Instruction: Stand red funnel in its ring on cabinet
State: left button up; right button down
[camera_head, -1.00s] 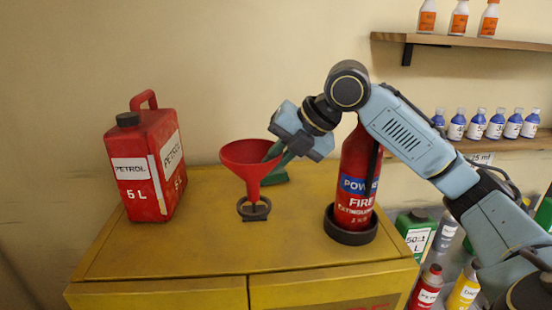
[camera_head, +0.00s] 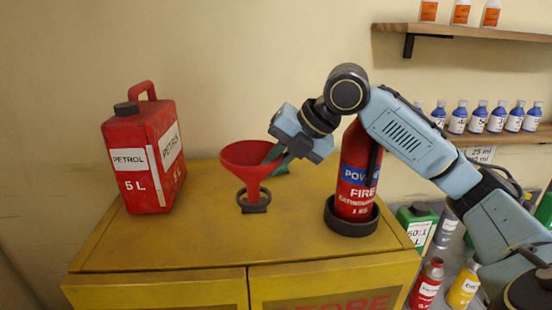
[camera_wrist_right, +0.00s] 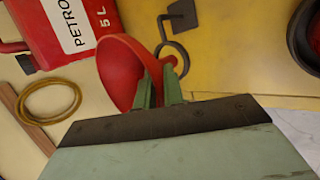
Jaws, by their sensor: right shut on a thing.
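The red funnel (camera_head: 253,175) is upright above the yellow cabinet (camera_head: 200,240), its wide mouth facing up. My right gripper (camera_head: 273,158) is shut on the funnel's right side. In the right wrist view its green fingers (camera_wrist_right: 158,88) close on the red funnel (camera_wrist_right: 125,70). The dark ring (camera_head: 254,208) is on the cabinet top right under the funnel, with the spout's lower end overlapping it. It also shows in the right wrist view (camera_wrist_right: 185,50) beside the spout. I cannot tell how deep the spout is in the ring. My left gripper is not in view.
A red petrol can (camera_head: 145,160) stands on the cabinet to the left. A fire extinguisher (camera_head: 355,180) stands in a dark base close to the right, under my right arm. Shelves with bottles (camera_head: 480,118) are on the right wall. The cabinet's front middle is clear.

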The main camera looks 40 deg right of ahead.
jog(key=shift+f+b, duration=1.35)
jog(key=shift+f, duration=1.05)
jog(key=c, duration=1.4)
grip_release()
jog(key=shift+c, duration=0.2)
jog(key=shift+r+p, duration=2.25)
jog(key=shift+r, duration=2.3)
